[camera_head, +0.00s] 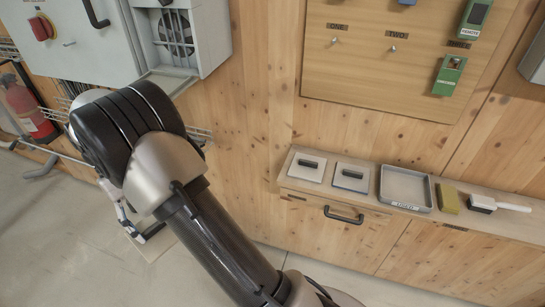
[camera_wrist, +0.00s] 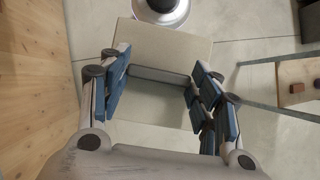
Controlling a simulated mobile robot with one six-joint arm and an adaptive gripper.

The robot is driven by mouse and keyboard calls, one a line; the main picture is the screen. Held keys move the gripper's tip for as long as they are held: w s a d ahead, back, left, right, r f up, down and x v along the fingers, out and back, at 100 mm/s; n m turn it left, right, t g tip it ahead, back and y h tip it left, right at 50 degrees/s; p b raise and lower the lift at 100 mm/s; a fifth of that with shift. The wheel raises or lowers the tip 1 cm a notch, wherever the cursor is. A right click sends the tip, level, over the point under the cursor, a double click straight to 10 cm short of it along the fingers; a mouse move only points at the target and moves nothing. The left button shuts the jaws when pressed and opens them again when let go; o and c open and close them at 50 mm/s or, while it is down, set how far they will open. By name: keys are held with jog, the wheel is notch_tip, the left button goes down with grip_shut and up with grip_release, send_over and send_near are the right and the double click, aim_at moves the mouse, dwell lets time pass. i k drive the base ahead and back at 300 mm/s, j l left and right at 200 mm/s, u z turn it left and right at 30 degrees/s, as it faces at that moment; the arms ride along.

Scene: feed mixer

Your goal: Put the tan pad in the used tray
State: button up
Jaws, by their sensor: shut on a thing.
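The tan pad (camera_wrist: 165,45) is a flat, pale beige square panel in the wrist view. A grey bar (camera_wrist: 160,76) crosses its middle. My gripper (camera_wrist: 160,85) has its blue-padded fingers at the two ends of this bar and is shut on the pad. In the head view the pad (camera_head: 152,247) shows low at the left, below my arm and partly hidden by it. The used tray (camera_head: 407,186) is a shallow grey tray with a label on its front, on the wooden ledge at the right. It looks empty and is well apart from my gripper.
Two pale plates with dark handles (camera_head: 307,167) (camera_head: 351,175) lie left of the tray. An olive block (camera_head: 447,198) and a white-handled brush (camera_head: 499,204) lie right of it. A grey fan housing (camera_head: 178,40) and a red extinguisher (camera_head: 28,110) are at the left.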

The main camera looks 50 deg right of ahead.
aim_at(403, 189)
jog(key=k+z, duration=0.1)
jog(key=z, duration=0.35)
jog(key=k+l+z, duration=0.1)
jog(key=z, duration=0.3)
jog(key=k+l+z, duration=0.1)
jog(key=z, duration=0.35)
